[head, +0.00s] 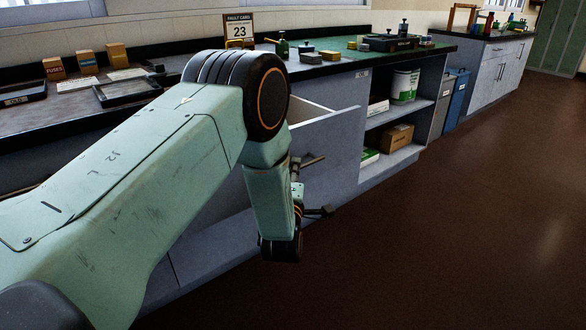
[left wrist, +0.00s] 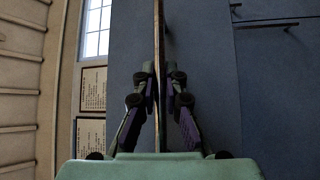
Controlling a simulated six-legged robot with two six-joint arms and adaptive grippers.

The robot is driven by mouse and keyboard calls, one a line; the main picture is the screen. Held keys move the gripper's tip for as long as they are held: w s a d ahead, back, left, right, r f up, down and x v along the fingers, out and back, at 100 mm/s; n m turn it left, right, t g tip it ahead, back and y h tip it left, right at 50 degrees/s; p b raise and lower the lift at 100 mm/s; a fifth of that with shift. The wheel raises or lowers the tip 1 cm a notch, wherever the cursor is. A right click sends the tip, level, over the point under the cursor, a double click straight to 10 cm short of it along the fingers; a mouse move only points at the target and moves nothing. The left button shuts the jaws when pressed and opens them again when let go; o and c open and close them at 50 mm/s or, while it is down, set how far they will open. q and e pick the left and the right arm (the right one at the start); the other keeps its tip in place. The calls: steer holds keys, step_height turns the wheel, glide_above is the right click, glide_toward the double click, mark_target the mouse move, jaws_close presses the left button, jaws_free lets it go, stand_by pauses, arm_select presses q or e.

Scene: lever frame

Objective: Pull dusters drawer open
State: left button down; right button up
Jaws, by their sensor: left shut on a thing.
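A grey-blue drawer (head: 330,140) in the bench front stands partly open, its pale inside showing behind my arm. A dark bar handle (head: 313,160) sticks out at its front beside my wrist. My left gripper (left wrist: 159,92) is shut on the bar handle, which shows in the left wrist view as a thin upright strip (left wrist: 158,35) between the fingers. In the head view my left arm hides most of the grip and part of the drawer front. I cannot read a dusters label on the drawer. My right gripper is in neither view.
The long bench (head: 150,85) carries trays, small boxes and a calendar sign (head: 239,29). Open shelves right of the drawer hold a white tub (head: 404,86) and a cardboard box (head: 397,138). Bins (head: 456,98) stand beyond. The brown floor (head: 460,220) at right is clear.

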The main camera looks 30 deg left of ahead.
arm_select(q)
steer(key=shift+d, duration=0.1)
stand_by(0.3)
steer(key=c, duration=1.4)
jaws_free()
steer(key=shift+s, duration=0.15)
steer(key=v, duration=1.2)
